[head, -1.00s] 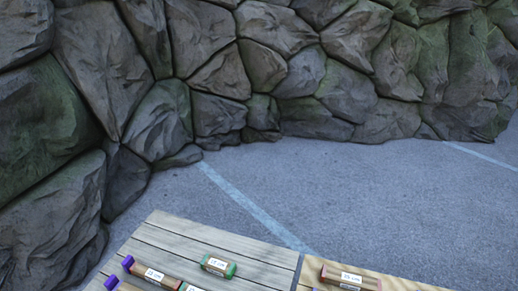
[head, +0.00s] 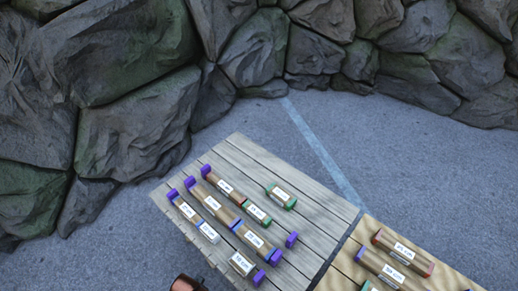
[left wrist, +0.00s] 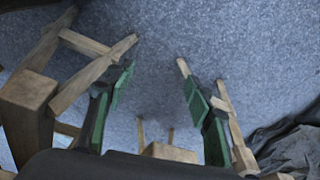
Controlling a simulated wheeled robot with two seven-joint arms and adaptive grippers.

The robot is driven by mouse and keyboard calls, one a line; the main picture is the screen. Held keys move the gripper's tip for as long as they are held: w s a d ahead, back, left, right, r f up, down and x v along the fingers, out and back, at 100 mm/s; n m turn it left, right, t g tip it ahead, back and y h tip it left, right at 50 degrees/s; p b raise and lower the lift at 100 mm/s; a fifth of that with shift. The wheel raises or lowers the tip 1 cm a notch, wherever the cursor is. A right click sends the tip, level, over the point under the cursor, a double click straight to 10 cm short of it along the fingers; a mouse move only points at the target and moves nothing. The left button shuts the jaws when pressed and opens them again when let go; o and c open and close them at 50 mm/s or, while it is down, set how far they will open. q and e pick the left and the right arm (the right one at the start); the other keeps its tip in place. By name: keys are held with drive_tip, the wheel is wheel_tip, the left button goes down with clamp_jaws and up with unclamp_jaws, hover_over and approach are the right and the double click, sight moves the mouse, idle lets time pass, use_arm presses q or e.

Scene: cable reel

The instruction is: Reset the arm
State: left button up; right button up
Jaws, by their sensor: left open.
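My left gripper (left wrist: 160,95) shows in the left wrist view with its two green-padded fingers spread apart and nothing between them. Grey pavement and wooden legs and beams (left wrist: 95,75) lie beyond the fingers. Neither gripper shows in the head view. In the head view a grey plank table (head: 315,195) carries several labelled blocks in rows, some with purple end pieces and some with green ends. A brown block (head: 224,186) and a green-ended block (head: 281,195) are among them.
A lighter wooden table (head: 345,270) at the lower right holds red-ended labelled blocks (head: 402,252). A rock wall (head: 130,120) stands behind and to the left. Open pavement (head: 370,140) with a pale painted line lies between. A brown object (head: 186,284) is cut off at the bottom edge.

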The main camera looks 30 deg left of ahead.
use_arm(q)
drive_tip(key=s+f+p, duration=0.1)
drive_tip(key=s+f, duration=0.7)
drive_tip(key=f, duration=0.4)
drive_tip(key=s+d+f+g+p, duration=0.1)
drive_tip(key=s+f+p, duration=0.1)
drive_tip(key=s+f, duration=0.6)
wheel_tip(320, 180, down, 5)
drive_tip(key=shift+s+r+m, duration=0.1)
drive_tip(key=shift+s+m, duration=0.25)
drive_tip(key=shift+m, duration=0.05)
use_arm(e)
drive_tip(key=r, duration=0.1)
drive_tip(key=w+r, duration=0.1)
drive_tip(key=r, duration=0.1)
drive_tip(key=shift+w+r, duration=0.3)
use_arm(q)
drive_tip(key=shift+g, duration=0.3)
drive_tip(key=s, duration=0.2)
drive_tip(key=s+f, duration=0.1)
drive_tip(key=s, duration=0.1)
drive_tip(key=s+f+p, duration=0.1)
drive_tip(key=s, duration=0.2)
drive_tip(key=shift+f, duration=0.2)
drive_tip(key=shift+c, duration=0.3)
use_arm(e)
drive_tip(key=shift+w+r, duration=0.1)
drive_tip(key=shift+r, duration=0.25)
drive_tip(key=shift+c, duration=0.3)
